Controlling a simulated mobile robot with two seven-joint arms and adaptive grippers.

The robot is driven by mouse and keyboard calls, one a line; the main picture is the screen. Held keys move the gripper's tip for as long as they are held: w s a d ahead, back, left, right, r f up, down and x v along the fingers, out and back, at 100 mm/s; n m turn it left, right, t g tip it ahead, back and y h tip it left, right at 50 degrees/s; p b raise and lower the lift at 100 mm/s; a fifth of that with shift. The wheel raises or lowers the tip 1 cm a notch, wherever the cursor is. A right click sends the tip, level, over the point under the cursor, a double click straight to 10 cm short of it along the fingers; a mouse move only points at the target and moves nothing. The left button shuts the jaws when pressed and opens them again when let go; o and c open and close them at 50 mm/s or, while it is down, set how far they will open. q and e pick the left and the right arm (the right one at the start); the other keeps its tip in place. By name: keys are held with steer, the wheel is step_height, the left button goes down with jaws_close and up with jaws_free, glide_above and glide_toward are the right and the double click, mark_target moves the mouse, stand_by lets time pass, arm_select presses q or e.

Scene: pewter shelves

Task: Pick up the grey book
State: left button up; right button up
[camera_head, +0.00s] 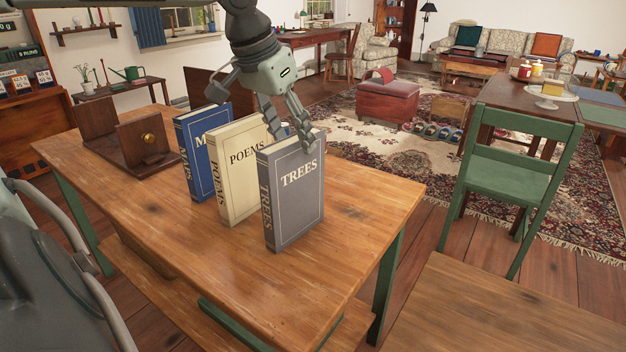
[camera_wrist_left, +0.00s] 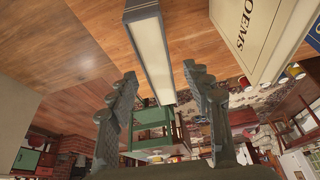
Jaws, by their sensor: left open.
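The grey book (camera_head: 296,196), titled TREES, stands upright on the wooden table, nearest in a row of three books. My left gripper (camera_head: 288,126) is at its top edge, pointing down, with its fingers apart. One finger shows in front of the book's upper cover, and the other is partly hidden behind its top. In the left wrist view the grey book (camera_wrist_left: 151,52) shows its pale page edge between the two open fingers (camera_wrist_left: 160,75). I see a gap on both sides there. My right gripper is not in view.
The cream POEMS book (camera_head: 238,172) stands close behind the grey one, and the blue book (camera_head: 197,160) is beyond it. A wooden bookend with a brass knob (camera_head: 146,145) is at the table's left. The table's front (camera_head: 240,270) is clear. A green chair (camera_head: 515,150) stands right.

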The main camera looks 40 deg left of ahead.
mark_target(299, 169)
arm_select(q)
steer(key=shift+w+f, duration=0.15)
steer(key=shift+f, duration=0.35)
steer(key=shift+w+f, duration=0.1)
steer(key=shift+f, duration=0.8)
steer(key=x, duration=0.2)
steer(key=b+x, duration=0.1)
steer(key=shift+f, duration=0.4)
steer(key=shift+w+f, duration=0.15)
steer(key=shift+f, duration=0.3)
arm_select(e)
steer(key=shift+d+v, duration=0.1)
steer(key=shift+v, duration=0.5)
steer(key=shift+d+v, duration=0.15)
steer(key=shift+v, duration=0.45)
arm_select(q)
steer(key=shift+f+p, duration=0.25)
steer(key=shift+p, duration=0.1)
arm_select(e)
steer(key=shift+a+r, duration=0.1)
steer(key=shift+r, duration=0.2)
arm_select(q)
steer(key=shift+c, duration=0.5)
